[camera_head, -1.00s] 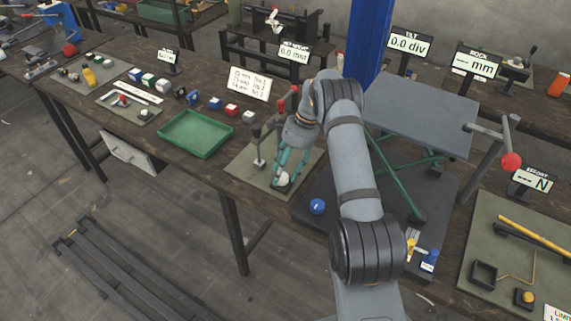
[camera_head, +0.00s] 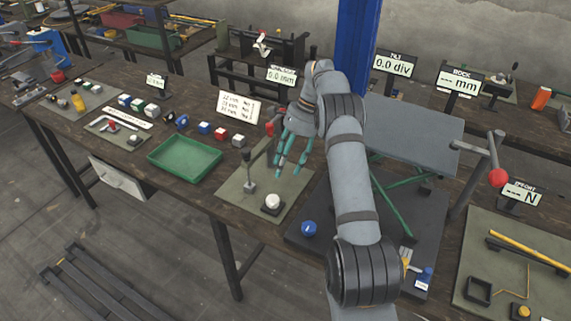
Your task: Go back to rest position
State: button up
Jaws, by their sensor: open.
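My gripper (camera_head: 291,176), with teal fingers, is open and empty. It hangs above the green-grey mat (camera_head: 234,206) in the middle of the bench, pointing down. A white round knob on a dark base (camera_head: 272,202) stands on the mat, below and a little left of the fingertips and apart from them. A small dial-type stand (camera_head: 249,178) stands left of the knob. My arm reaches from the lower right and hides part of the bench behind it.
A green tray (camera_head: 186,158) lies left of the mat, with several small coloured blocks (camera_head: 204,128) behind it. A tilting grey plate (camera_head: 412,135) with a red-knobbed crank (camera_head: 497,178) is at right. A blue ball-like knob (camera_head: 309,229) and a blue column (camera_head: 357,50) are near my arm.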

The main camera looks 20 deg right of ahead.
aim_at(273, 198)
jog(key=shift+f, duration=0.1)
jog(key=x, duration=1.2)
jog(key=shift+s, duration=0.15)
jog(key=shift+d, duration=0.1)
